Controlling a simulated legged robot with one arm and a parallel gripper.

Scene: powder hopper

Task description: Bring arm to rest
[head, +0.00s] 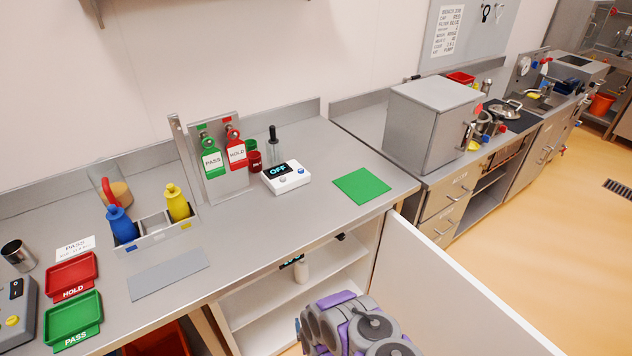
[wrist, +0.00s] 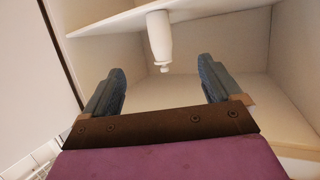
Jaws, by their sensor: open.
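My gripper (wrist: 162,68) is open, with its two blue-grey fingers spread apart and nothing between them. It points into the open white cabinet under the bench. A white bottle (wrist: 159,38) appears in the wrist view beyond the fingertips, cap downward in that picture, against a shelf (wrist: 110,22). In the head view the bottle (head: 302,271) stands upright on a cabinet shelf (head: 258,304). My grey and purple arm shows at the bottom centre of the head view, in front of the cabinet; I cannot make out the gripper clearly there.
The cabinet door (head: 445,285) stands open to the right of my arm. The bench top (head: 250,225) above carries a scale (head: 286,178), a green mat (head: 362,185), squeeze bottles in a caddy, and red (head: 72,274) and green (head: 73,318) trays. Open floor (head: 570,230) lies right.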

